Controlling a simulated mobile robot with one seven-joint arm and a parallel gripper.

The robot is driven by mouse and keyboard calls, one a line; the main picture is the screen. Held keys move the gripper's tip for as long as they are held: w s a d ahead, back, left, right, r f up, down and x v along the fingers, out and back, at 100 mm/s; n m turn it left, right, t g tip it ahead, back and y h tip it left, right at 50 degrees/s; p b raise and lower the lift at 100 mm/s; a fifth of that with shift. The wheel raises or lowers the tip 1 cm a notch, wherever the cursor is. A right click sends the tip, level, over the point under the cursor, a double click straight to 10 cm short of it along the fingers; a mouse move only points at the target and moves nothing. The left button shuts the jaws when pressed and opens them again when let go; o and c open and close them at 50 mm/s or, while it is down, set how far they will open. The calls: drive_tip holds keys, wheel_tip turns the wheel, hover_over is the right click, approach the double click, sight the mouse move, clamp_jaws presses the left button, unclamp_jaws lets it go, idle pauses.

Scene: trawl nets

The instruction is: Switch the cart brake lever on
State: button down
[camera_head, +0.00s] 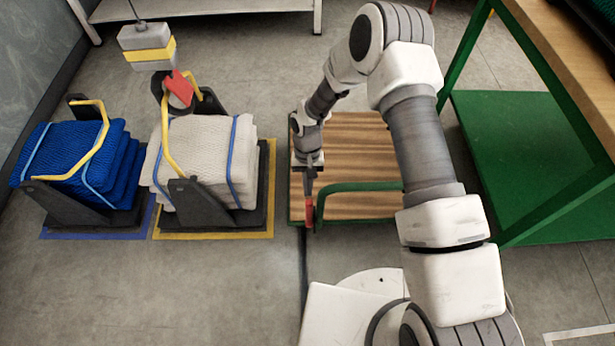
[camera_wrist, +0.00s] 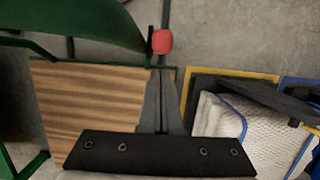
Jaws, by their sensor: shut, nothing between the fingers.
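The cart (camera_head: 355,155) has a striped wooden deck and a green frame with a green handle (camera_head: 350,187). Its brake lever has a red grip (camera_head: 309,212) at the cart's front left corner. In the wrist view the red knob (camera_wrist: 162,41) stands on a dark stem just beyond my fingertips, near the green handle. My gripper (camera_head: 308,192) points down at the lever; its fingers are together and empty. In the wrist view my gripper (camera_wrist: 160,74) is seen over the deck's edge. I cannot tell whether the fingertips touch the lever.
Left of the cart, a white net stack (camera_head: 190,150) sits in a dark cradle on a yellow-edged mat, and a blue net stack (camera_head: 60,155) stands beyond it. A grey yellow-banded block (camera_head: 147,45) hangs above. A green-framed bench (camera_head: 520,150) stands right. The floor in front is partly clear.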

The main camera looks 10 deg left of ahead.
sight(308, 199)
drive_tip(key=shift+s+d, duration=0.15)
drive_tip(key=shift+s, duration=0.5)
drive_tip(key=shift+s+d+r, duration=0.1)
drive_tip(key=shift+s, duration=0.35)
drive_tip(key=shift+s+d+r, duration=0.1)
drive_tip(key=shift+s, duration=0.35)
drive_tip(key=shift+w, duration=0.1)
